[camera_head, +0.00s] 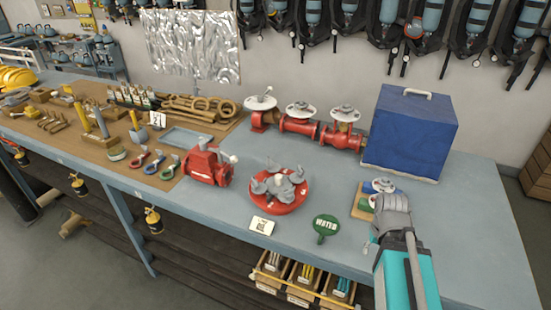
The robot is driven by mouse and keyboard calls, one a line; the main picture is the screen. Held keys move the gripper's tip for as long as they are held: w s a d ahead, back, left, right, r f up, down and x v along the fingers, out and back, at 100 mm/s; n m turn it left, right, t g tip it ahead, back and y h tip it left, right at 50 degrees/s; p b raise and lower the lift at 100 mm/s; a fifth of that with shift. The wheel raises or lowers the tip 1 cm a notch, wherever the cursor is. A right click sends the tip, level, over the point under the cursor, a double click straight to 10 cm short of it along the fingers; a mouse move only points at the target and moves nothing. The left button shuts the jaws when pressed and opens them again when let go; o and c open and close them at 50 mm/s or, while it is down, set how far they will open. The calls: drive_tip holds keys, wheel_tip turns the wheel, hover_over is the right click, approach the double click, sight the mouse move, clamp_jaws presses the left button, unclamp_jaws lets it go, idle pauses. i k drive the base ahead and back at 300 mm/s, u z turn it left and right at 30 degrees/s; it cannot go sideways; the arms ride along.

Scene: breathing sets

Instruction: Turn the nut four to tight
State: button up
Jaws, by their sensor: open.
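No nut marked four can be made out at this size. A round red fitting (280,207) with several grey lobed parts (281,184) on top sits on the bench at the middle. Nothing is visibly held.
A blue box (411,132) stands behind my gripper. A red valve pipe (303,129) with white handwheels lies left of it.

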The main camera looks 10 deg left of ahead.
sight(271, 167)
drive_tip(key=z, duration=0.05)
drive_tip(key=k, duration=1.05)
drive_tip(key=u, duration=0.4)
drive_tip(key=i, duration=1.35)
drive_tip(key=z, duration=0.05)
